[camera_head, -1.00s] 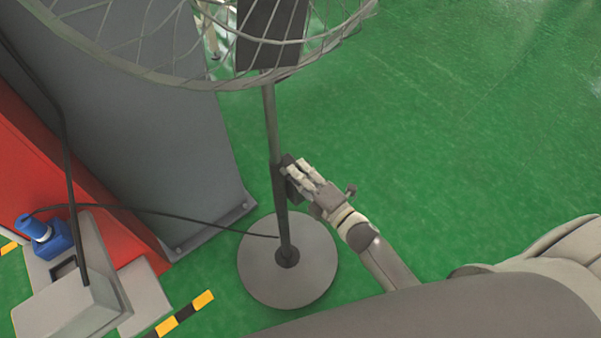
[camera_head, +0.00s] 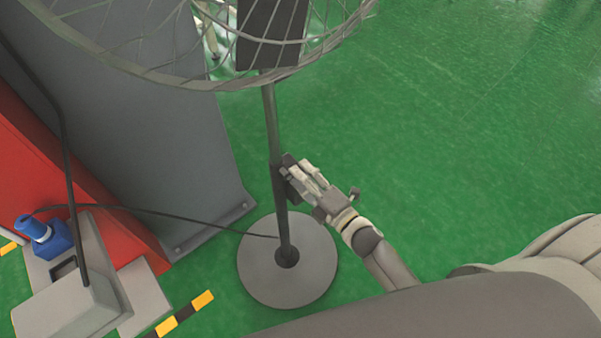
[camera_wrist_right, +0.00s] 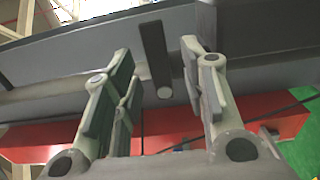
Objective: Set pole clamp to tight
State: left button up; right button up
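The stand's grey pole (camera_head: 271,125) rises from a round base. The dark pole clamp (camera_head: 287,165) sits partway up the pole, partly hidden by my right gripper (camera_head: 306,180). That gripper is at the clamp's right side in the head view. In the right wrist view my gripper (camera_wrist_right: 162,92) has its two fingers wide apart. A dark bar with a round grey end (camera_wrist_right: 155,55), apparently the clamp's lever, shows between and beyond the fingers. No contact is clear. The clamp's setting cannot be read. My left gripper is not in view.
A wire fan cage (camera_head: 150,72) hangs over the pole's top. The round base (camera_head: 262,285) stands on the green floor. A black cable (camera_head: 165,213) runs to the pole from the left, near a grey panel (camera_head: 140,130) and a blue plug (camera_head: 50,240). Floor at right is clear.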

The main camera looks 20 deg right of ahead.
jog(key=v, duration=1)
jog(key=shift+s, duration=0.35)
jog(key=shift+d+f, duration=0.1)
jog(key=shift+d, duration=0.1)
